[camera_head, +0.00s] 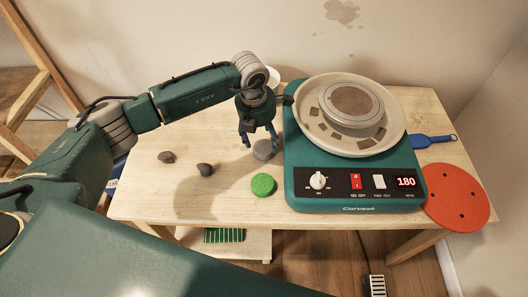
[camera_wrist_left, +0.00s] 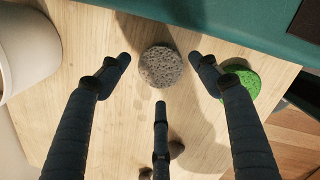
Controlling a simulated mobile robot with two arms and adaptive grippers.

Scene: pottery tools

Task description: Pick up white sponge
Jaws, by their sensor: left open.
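A round, porous, pale grey sponge (camera_head: 265,150), the one that best fits the white sponge, lies flat on the wooden table (camera_head: 225,205) left of the pottery wheel. In the left wrist view the sponge (camera_wrist_left: 160,66) sits between and just beyond the fingertips. My left gripper (camera_head: 261,141) points down over it with its fingers spread; it also shows in the left wrist view (camera_wrist_left: 160,72). The gripper is open and empty. Whether any finger touches the sponge cannot be told. My right gripper is not in view.
The teal wheel (camera_head: 355,188) stands close right of the sponge. A green sponge (camera_head: 263,184) lies nearer the front. Two dark lumps (camera_head: 205,169) lie left. A white pot (camera_wrist_left: 27,45) is partly seen. A red disc (camera_head: 456,195) and blue tool (camera_head: 433,140) lie right.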

